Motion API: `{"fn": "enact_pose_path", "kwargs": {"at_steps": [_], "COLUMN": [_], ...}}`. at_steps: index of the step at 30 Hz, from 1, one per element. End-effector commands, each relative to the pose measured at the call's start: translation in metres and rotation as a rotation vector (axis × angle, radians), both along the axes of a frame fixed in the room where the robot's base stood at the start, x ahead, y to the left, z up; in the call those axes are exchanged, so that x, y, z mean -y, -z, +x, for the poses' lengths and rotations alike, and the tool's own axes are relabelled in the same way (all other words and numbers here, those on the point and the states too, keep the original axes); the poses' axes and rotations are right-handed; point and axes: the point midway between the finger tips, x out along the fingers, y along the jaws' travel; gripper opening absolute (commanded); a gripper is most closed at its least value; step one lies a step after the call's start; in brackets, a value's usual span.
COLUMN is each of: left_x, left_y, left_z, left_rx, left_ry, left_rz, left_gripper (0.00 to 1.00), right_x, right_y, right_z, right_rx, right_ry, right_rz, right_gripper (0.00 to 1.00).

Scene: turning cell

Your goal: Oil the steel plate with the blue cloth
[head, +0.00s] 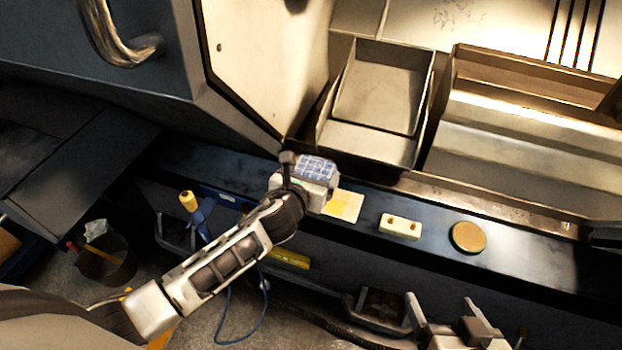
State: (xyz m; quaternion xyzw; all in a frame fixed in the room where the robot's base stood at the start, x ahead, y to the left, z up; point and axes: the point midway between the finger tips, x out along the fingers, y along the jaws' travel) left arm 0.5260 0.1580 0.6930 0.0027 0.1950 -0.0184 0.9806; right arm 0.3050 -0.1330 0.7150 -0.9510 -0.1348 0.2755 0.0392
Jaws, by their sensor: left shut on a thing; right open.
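The blue cloth (316,167), checked with white, shows at the far end of my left gripper (307,182), which is shut on it. My gripper's body hides its fingertips and part of the cloth. A pale square plate (343,205) with a yellow patch lies on the dark ledge just right of and below the gripper, and its left edge is partly covered. I cannot tell whether the cloth touches anything beneath it. My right gripper (440,304) appears at the bottom edge, open and empty, well below the ledge.
A cream block with two holes (400,226) and a round tan disc (468,237) sit on the dark ledge (530,253) to the right. A metal tray (375,140) stands behind. A blue-handled tool with a yellow top (190,203) and a bin (107,262) are at left.

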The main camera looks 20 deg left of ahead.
Motion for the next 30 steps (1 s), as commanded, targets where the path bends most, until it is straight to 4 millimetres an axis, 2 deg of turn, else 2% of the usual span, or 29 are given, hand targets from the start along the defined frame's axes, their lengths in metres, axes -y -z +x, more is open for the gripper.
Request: {"fn": "enact_pose_path", "kwargs": {"at_steps": [12, 14, 21, 30], "left_x": [0.0, 0.0, 0.0, 0.0], "left_y": [0.047, 0.049, 0.057, 0.057], "left_z": [0.0, 0.0, 0.0, 0.0], "left_rx": [0.0, 0.0, 0.0, 0.0], "left_ry": [0.0, 0.0, 0.0, 0.0], "left_rz": [0.0, -0.001, 0.0, 0.0], "left_gripper": [0.64, 0.64, 0.64, 0.64], "right_x": [-0.001, -0.002, -0.006, -0.008], "right_y": [0.03, 0.028, 0.045, 0.044], "right_z": [0.002, 0.002, -0.001, 0.0], "right_rx": [0.049, 0.053, 0.024, 0.027], "right_ry": [-0.008, -0.01, -0.03, -0.039], "right_rz": [-0.007, -0.004, -0.007, -0.007], "right_gripper": [0.82, 0.82, 0.82, 0.82]}}
